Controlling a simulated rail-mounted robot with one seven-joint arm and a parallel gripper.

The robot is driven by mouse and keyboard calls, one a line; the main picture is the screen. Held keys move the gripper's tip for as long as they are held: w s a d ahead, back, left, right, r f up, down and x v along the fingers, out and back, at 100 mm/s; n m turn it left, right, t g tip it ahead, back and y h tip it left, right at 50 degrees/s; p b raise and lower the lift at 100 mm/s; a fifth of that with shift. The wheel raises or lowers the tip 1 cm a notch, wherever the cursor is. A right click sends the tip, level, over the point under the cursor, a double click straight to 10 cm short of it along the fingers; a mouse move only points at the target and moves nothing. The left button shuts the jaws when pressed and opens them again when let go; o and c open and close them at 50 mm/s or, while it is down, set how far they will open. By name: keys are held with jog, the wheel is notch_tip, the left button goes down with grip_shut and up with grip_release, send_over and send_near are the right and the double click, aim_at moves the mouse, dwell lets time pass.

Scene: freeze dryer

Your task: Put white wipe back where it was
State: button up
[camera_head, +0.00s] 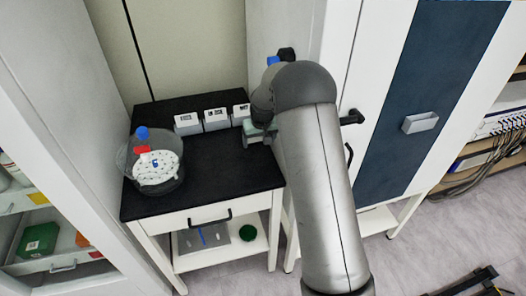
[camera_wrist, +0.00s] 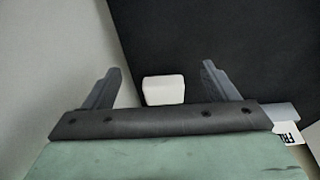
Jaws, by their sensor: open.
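A small white block (camera_wrist: 163,90), which looks like the white wipe, shows in the wrist view at the black tabletop's left edge. It appears between the two fingers of my gripper (camera_wrist: 162,72), with a gap on each side. The gripper is open. Its palm hides the block's lower side, and I cannot tell what the block rests on. In the head view my gripper (camera_head: 256,136) is at the right edge of the black-topped table (camera_head: 225,165), beside the white cabinet. I cannot make out the block there; my arm covers that area.
Labelled boxes (camera_head: 215,119) stand in a row at the table's back; part of one box (camera_wrist: 290,130) shows at right in the wrist view. A clear round vessel (camera_head: 150,185) with a blue cap stands at the table's left. The table's middle and front right are clear.

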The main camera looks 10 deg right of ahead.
jog(key=s, duration=0.4)
jog(key=shift+s+d+b, duration=0.15)
jog(key=shift+s+b, duration=0.2)
jog(key=s+a+r+g, duration=0.1)
jog(key=s+r, duration=0.5)
jog(key=s, duration=0.3)
jog(key=s+a+r, duration=0.1)
jog(key=s+r, duration=0.4)
jog(key=s, duration=0.5)
jog(key=s+r+g, duration=0.1)
jog(key=s, duration=1.7)
jog(key=shift+g, duration=0.4)
jog(key=shift+d, duration=0.1)
jog(key=shift+c, duration=0.3)
